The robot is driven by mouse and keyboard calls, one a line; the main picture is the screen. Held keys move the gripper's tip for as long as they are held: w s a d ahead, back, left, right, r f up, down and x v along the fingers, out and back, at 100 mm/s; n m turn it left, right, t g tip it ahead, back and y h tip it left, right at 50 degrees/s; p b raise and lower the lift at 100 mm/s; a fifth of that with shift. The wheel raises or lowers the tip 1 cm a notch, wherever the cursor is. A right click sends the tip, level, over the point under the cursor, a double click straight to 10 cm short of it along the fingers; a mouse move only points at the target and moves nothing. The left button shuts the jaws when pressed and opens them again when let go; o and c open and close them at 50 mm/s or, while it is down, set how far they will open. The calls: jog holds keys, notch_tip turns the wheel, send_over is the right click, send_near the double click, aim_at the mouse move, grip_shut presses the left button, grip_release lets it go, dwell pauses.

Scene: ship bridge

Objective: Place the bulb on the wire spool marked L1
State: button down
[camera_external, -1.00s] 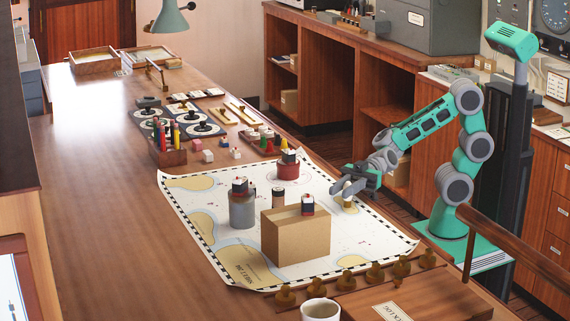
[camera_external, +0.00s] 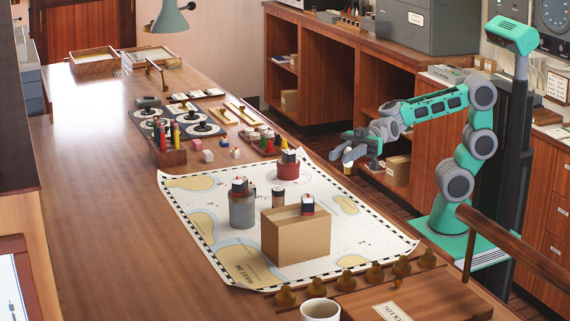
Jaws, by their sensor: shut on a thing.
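My gripper (camera_external: 352,155) is above the right edge of the chart, shut on a small pale object that looks like the bulb (camera_external: 348,168), hanging below the fingers and clear of the chart. On the chart stand a grey cylinder (camera_external: 242,210), a red round one (camera_external: 288,172) and a small tan one (camera_external: 278,197). The grey and red ones have dark-and-white tagged pieces on top; another such piece (camera_external: 308,204) shows above the cardboard box. These may be the wire spools. The markings are too small to read, so I cannot tell which is L1. My gripper is to the right of them.
The cardboard box (camera_external: 298,240) stands in the chart's (camera_external: 215,230) front middle and hides what is behind it. A pencil holder (camera_external: 168,152), small blocks and trays lie further back. A mug (camera_external: 320,309) and brass knobs line the front. The table's left side is clear.

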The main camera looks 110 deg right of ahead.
jog(key=w+d+r+m+t+h+p, duration=0.1)
jog(key=w+d+r+p, duration=0.15)
jog(key=d, duration=0.25)
jog(key=w+d+r+h+p, duration=0.1)
jog(key=w+d+p, duration=0.15)
jog(key=d, duration=0.25)
jog(key=a+r+n+g+y, duration=0.2)
jog(key=a+r+y, duration=0.15)
jog(key=r, duration=0.35)
jog(key=w+a+f+p, duration=0.1)
jog(key=w+f+p, duration=0.2)
jog(key=w+f, duration=0.9)
jog(key=shift+w+f+n+y+p, duration=0.3)
jog(key=shift+w+f+y, duration=0.05)
jog(key=shift+f, duration=0.55)
jog(key=shift+f+b, duration=0.2)
jog(key=shift+b, duration=0.1)
